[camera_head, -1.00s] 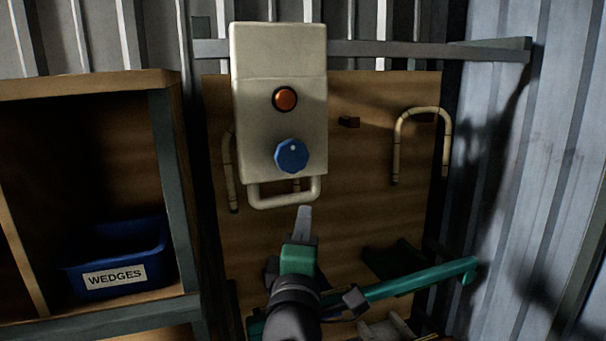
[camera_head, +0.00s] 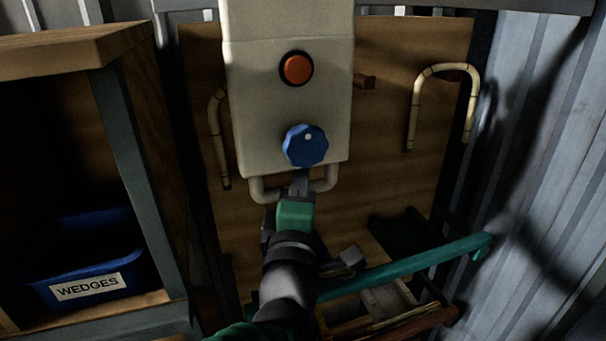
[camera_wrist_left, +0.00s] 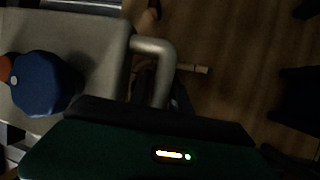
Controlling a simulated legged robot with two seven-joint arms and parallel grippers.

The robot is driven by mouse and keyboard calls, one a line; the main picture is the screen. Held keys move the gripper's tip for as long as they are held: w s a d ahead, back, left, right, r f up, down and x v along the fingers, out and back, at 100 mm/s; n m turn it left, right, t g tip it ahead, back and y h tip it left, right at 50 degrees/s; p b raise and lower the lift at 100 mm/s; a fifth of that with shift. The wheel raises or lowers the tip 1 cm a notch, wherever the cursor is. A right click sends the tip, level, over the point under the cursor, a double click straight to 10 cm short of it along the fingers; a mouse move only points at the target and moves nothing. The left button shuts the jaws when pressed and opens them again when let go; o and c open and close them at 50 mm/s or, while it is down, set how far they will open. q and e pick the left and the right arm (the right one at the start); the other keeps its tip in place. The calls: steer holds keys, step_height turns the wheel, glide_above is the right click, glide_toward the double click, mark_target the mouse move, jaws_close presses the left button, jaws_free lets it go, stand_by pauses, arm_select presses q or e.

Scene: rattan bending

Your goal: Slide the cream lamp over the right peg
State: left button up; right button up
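A cream box (camera_head: 255,110) with an orange button (camera_head: 297,68), a blue knob (camera_head: 305,145) and a bent cream handle (camera_head: 262,189) at its bottom is the cream thing in view; nothing shows it clearly as a lamp. A short brown peg (camera_head: 368,82) sticks out just right of the box. My left gripper (camera_head: 299,184) is at the middle of the handle, below the knob. The handle (camera_wrist_left: 168,62) shows beside the dark gripper body in the left wrist view. The fingers overlap the handle; their closing is hidden. My right gripper is not in view.
A bent rattan piece (camera_head: 413,105) hangs right of the peg, and another (camera_head: 216,130) hangs left of the box. A teal bar (camera_head: 410,267) crosses low right. Shelving (camera_head: 130,130) with a blue WEDGES bin (camera_head: 85,265) stands left. The wooden panel (camera_head: 385,180) is bare below the peg.

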arm_select(q)
steer(key=a, duration=0.3)
steer(key=shift+s+r, duration=0.15)
steer(key=shift+s, duration=0.1)
jaws_close()
steer(key=shift+d, duration=0.3)
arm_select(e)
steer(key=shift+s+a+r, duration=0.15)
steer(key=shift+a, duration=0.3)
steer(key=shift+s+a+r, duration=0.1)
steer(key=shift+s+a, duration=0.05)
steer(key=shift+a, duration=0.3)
arm_select(q)
steer(key=shift+w+r, duration=0.1)
